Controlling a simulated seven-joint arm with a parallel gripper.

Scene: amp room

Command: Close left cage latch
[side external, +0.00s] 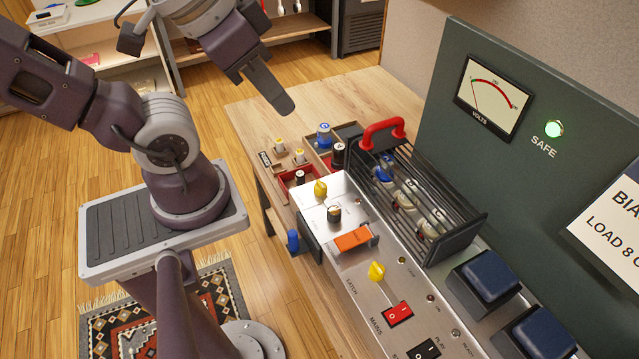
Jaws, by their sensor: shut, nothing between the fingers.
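My gripper (280,103) is shut and empty. It hangs in the air over the far left part of the wooden table, up and left of the amp, touching nothing visible. The black wire cage (455,235) with a red handle (382,133) sits on the amp and has glass tubes inside. An orange block (353,238) sits on the metal panel in front of the cage, near the printed word LATCH. A blue-tipped part (292,241) sticks out at the panel's left end. I cannot tell which of these is the left cage latch, or its state.
A divided tray (312,160) with small tubes and knobs lies left of the cage. Yellow knobs (377,271) and a red switch (397,313) stand on the panel. A green meter board (480,110) rises behind. The table's far left (340,95) is clear.

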